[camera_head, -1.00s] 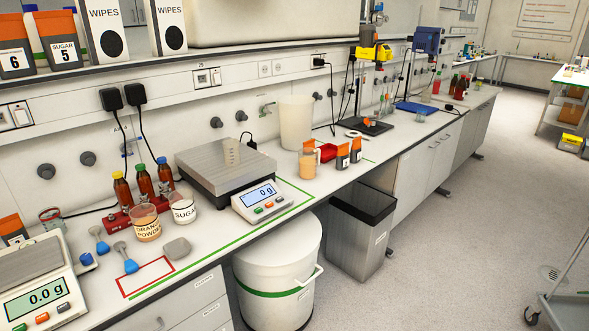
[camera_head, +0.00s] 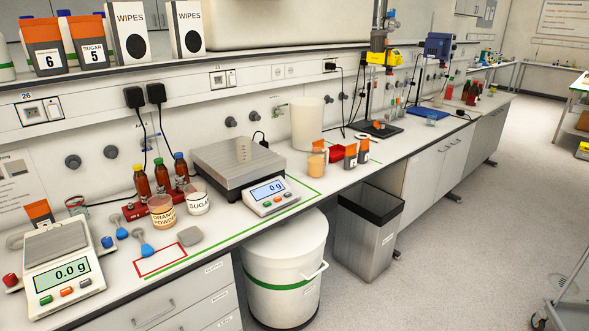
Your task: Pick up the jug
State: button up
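A tall white vessel (camera_head: 307,122), which looks like the jug, stands upright at the back of the bench against the wall. It is right of the large weighing scale (camera_head: 237,168); a handle cannot be made out. In front of it stands a smaller see-through vessel (camera_head: 316,164) with orange contents, which could also be a jug. My gripper is not in view.
Orange-topped containers (camera_head: 350,157) and a red tray (camera_head: 338,147) stand right of the vessels. Bottles (camera_head: 162,176), tubs (camera_head: 198,203) and a small scale (camera_head: 57,245) fill the left. A white bin (camera_head: 284,280) and grey bin (camera_head: 369,235) stand below; floor at right is open.

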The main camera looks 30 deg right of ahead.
aim_at(318, 157)
jog(key=z, duration=0.55)
jog(key=k, duration=0.15)
jog(key=u, duration=2.25)
jog(key=k, duration=0.6)
jog(key=z, duration=0.65)
jog(key=k, duration=0.75)
jog(key=z, duration=0.7)
jog(key=i, duration=1.45)
jog(key=z, duration=0.05)
